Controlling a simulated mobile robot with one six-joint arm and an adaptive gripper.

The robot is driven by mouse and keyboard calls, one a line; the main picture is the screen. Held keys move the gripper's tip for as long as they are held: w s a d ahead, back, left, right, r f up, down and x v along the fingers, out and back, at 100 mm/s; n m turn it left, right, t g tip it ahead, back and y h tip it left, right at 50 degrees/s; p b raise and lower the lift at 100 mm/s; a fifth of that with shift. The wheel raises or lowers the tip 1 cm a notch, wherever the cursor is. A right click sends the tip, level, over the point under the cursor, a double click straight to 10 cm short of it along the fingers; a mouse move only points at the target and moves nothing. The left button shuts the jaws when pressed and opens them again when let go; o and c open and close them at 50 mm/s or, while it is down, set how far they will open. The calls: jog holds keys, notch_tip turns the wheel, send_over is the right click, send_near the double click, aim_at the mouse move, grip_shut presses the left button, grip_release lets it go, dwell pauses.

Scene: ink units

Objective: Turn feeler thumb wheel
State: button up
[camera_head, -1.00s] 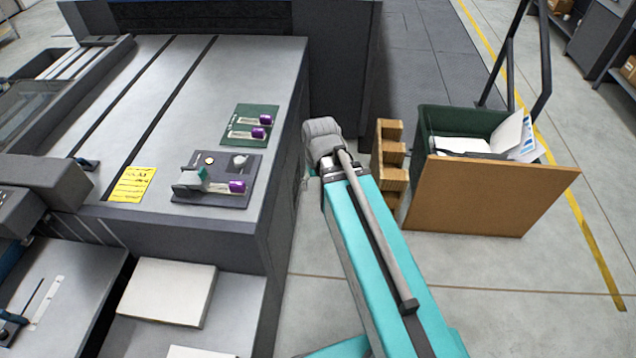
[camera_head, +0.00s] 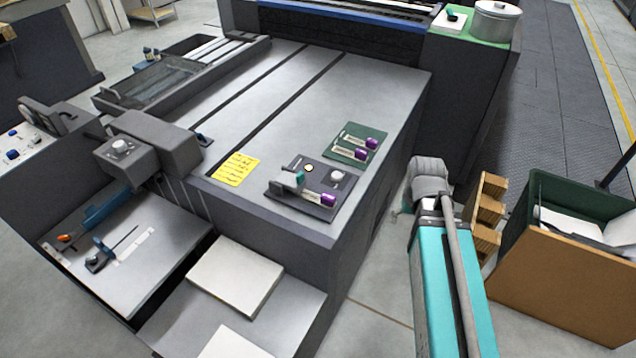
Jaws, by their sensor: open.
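On the grey machine table, a dark plate (camera_head: 325,212) carries a small grey and teal device (camera_head: 289,181), a purple-ended gauge (camera_head: 321,198), a round silver knob (camera_head: 337,176) and a lit round button (camera_head: 309,168). To the left, a dark grey head (camera_head: 113,157) over a lower bench has a white round knob (camera_head: 121,147) on top. I cannot tell which of these knobs is the feeler thumb wheel. My teal arm rises at the right, its grey joint beside the table's right edge. My gripper does not show.
A green mat (camera_head: 354,153) with two purple-ended gauges and a yellow note (camera_head: 234,169) lie on the table. Blue-handled tools (camera_head: 106,211) lie on the lower bench. A paper stack (camera_head: 236,276) stands in front. A wooden rack (camera_head: 487,212) and bin (camera_head: 553,295) stand right of my arm.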

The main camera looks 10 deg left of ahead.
jog(key=w+a+r+n+t+p, duration=0.1)
jog(key=w+a+r+t+p, duration=0.1)
jog(key=w+a, duration=0.7)
jog(key=n+t+y+p, duration=0.1)
jog(key=t, duration=0.1)
send_near(337, 175)
jog(key=v, duration=0.4)
jog(key=shift+w+r, duration=0.2)
jog(key=shift+f, duration=0.1)
jog(key=b+x, duration=1.2)
jog(key=x, duration=0.1)
jog(key=shift+a+f, duration=0.1)
jog(key=shift+f, duration=0.25)
jog(key=c, duration=1.2)
jog(key=shift+o, duration=0.2)
